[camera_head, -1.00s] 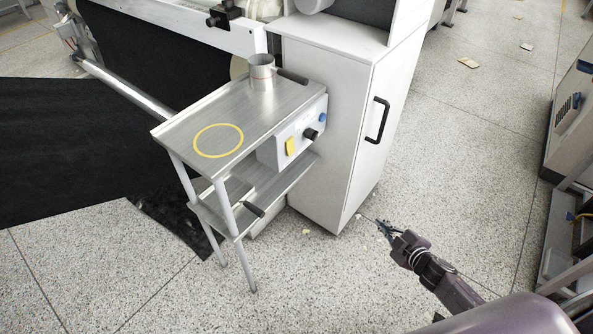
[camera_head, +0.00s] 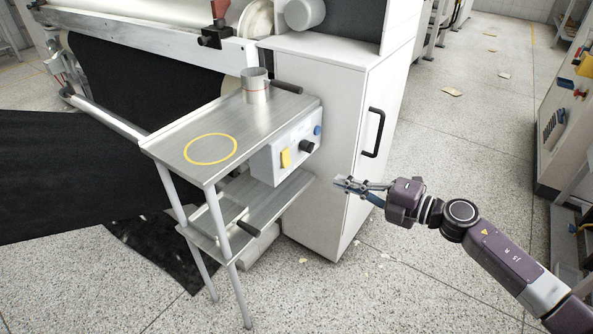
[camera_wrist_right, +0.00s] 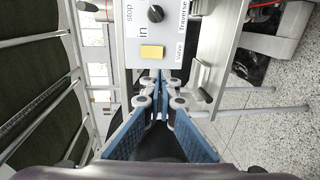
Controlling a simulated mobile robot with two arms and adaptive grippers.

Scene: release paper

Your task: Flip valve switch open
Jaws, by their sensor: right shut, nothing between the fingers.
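The yellow switch (camera_head: 286,157) is on the front of the white control box (camera_head: 266,166) under the metal table top. In the right wrist view the yellow switch (camera_wrist_right: 152,52) sits next to a "Valve" label, just beyond the fingertips. My right gripper (camera_head: 340,182) is shut and empty, to the right of the box and apart from it, with its fingers pointing left. The right wrist view also shows my gripper (camera_wrist_right: 161,76) with its blue fingers together, below the switch in the picture. My left gripper is out of view.
A black knob (camera_head: 306,146) and a blue button (camera_head: 317,130) are on the same box. A metal cup (camera_head: 255,90) stands on the table top (camera_head: 210,172). A tall white cabinet (camera_head: 335,120) stands behind the box.

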